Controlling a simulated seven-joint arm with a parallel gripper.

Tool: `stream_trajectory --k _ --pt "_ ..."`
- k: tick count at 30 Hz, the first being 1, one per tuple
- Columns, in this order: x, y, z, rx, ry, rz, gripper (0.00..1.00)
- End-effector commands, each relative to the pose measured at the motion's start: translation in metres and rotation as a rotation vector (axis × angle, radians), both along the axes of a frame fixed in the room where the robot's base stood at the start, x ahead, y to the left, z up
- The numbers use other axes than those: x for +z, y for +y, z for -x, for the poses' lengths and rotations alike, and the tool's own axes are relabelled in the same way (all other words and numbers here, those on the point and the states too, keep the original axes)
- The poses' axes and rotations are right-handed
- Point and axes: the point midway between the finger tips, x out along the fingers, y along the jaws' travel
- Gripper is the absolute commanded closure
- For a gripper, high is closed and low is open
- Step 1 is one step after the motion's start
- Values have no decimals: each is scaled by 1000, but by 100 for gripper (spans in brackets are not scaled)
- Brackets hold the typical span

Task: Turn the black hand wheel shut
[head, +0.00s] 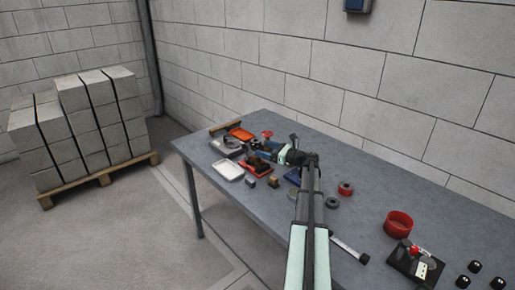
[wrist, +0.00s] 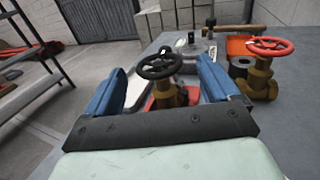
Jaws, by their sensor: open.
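The black hand wheel (wrist: 159,66) sits on a brass valve (wrist: 166,95) standing on a red base. In the wrist view it shows between the two blue fingers of my gripper (wrist: 161,75). The fingers are open, one on each side of the wheel, with gaps to it. I cannot tell whether the wheel lies fully between the fingertips or just beyond them. In the head view my gripper (head: 268,155) is low over the table's far part and partly hides the valve. A second brass valve with a red hand wheel (wrist: 270,47) stands to the right in the wrist view.
The grey table (head: 300,215) holds a white tray (head: 228,170), an orange tray (head: 241,134), a red bowl (head: 398,224) and a red ring (head: 345,189). A block wall runs behind it. A pallet of blocks (head: 80,125) stands on the floor at left.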

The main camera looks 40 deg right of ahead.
Motion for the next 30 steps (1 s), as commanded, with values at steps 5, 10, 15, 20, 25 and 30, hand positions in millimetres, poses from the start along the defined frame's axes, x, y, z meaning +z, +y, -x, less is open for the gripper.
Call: stream_trajectory --k 5,10,15,20,25,30 --pt "0 -12 34 -1 0 0 12" --pt "0 -21 56 -1 -1 0 12" --pt "0 -26 68 -1 -1 0 12" --pt "0 -27 72 0 -1 0 12" --pt "0 -27 72 1 -1 0 12" --pt "0 -27 71 1 -1 0 12"
